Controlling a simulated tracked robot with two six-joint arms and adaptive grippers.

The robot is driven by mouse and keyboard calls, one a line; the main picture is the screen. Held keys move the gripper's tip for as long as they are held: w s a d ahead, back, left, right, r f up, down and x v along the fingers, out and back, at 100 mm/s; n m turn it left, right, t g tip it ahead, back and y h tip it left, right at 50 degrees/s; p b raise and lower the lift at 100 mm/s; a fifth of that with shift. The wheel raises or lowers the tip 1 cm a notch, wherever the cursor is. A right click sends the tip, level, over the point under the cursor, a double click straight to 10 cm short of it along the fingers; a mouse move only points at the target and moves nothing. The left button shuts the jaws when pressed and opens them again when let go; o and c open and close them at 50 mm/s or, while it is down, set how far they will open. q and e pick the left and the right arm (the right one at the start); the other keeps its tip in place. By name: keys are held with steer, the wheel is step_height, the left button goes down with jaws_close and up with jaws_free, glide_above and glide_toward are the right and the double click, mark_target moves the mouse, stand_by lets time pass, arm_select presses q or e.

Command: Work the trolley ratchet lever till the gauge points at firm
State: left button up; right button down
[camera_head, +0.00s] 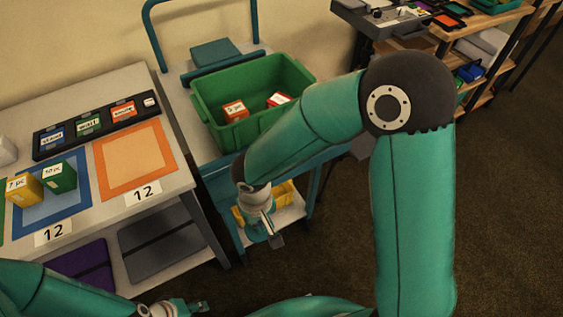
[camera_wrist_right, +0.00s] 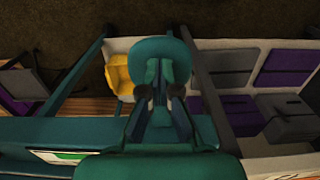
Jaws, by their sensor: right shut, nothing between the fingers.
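The trolley (camera_head: 182,95) has a teal frame and a pale top and stands beside the left table. My right gripper (camera_head: 276,241) points down at the trolley's near end, in front of its lower shelf. In the right wrist view its fingers (camera_wrist_right: 160,92) are together with nothing between them. A white panel (camera_wrist_right: 58,157) with green and red marks shows at the lower left there, cut off by the frame. I cannot tell whether it is the gauge, and no pointer is readable. I cannot make out the ratchet lever. My left gripper (camera_head: 195,306) is low at the bottom edge, its jaws unclear.
A green crate (camera_head: 208,104) with red-and-white boxes sits on the trolley. A yellow bin (camera_head: 284,193) stands on its lower shelf. The left table (camera_head: 188,182) holds coloured mats and small boxes. A shelf unit (camera_head: 483,22) stands at the back right. Bare floor lies right of my right arm.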

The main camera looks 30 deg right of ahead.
steer(key=shift+f+b, duration=0.4)
steer(key=shift+f, duration=0.15)
step_height(320, 180, up, 9)
steer(key=p, duration=0.6)
steer(key=shift+p, duration=0.3)
stand_by(1.0)
step_height(320, 180, down, 2)
steer(key=m+b, duration=0.4)
steer(key=m, duration=0.8)
steer(key=shift+f, duration=0.2)
steer(key=shift+f+b, duration=0.3)
steer(key=shift+b, duration=0.15)
steer(key=shift+f, duration=0.15)
stand_by(0.9)
